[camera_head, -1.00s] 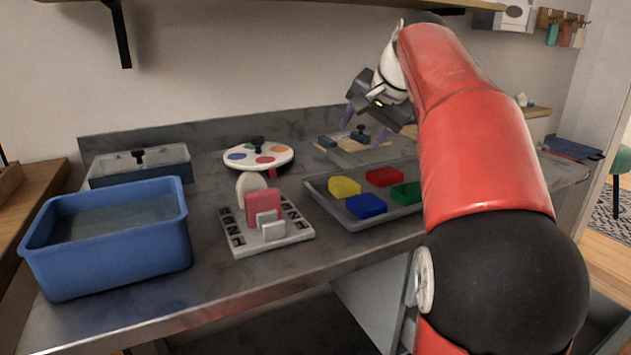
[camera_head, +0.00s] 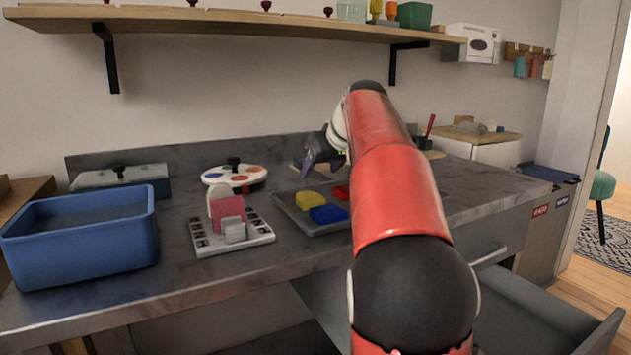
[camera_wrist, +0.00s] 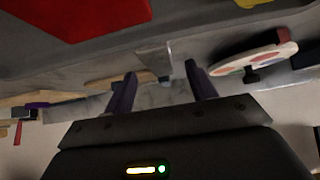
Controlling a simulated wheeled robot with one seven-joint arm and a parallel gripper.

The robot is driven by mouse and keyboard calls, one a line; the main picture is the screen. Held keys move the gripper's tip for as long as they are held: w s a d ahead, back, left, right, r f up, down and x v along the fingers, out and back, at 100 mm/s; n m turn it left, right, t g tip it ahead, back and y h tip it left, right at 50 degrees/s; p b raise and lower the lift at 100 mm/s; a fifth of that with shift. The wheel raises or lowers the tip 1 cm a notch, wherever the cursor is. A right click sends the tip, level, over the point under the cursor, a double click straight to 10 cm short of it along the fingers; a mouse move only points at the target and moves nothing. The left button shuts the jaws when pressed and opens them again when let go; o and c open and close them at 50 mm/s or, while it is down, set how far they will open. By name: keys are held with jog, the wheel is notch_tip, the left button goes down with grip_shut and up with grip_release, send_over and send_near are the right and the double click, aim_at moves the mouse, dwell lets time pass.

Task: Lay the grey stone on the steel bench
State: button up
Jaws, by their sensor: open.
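A small light grey block (camera_head: 234,230), which looks like the grey stone, stands upright in the slotted white rack (camera_head: 258,238). A pink block (camera_head: 229,206) and a pale rounded piece stand behind it in the same rack. The rack sits on the steel bench (camera_head: 180,262). My gripper (camera_head: 314,163) is above the back of the bench, right of the rack and well apart from it; my arm partly hides it. In the wrist view my gripper (camera_wrist: 162,80) has its two purple fingers spread, with nothing held between them.
A blue water tub (camera_head: 80,245) stands left of the rack. A dark tray (camera_head: 290,209) with coloured blocks lies to the right, partly behind my arm. A round palette (camera_head: 234,175) is behind. Bare bench lies along the front edge. An open drawer (camera_head: 540,315) juts out lower right.

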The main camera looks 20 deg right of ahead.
jog(key=x, duration=0.2)
jog(key=shift+w+f, duration=0.25)
jog(key=shift+w, duration=0.05)
jog(key=shift+c, duration=0.3)
jog(key=shift+r, duration=0.1)
grip_shut()
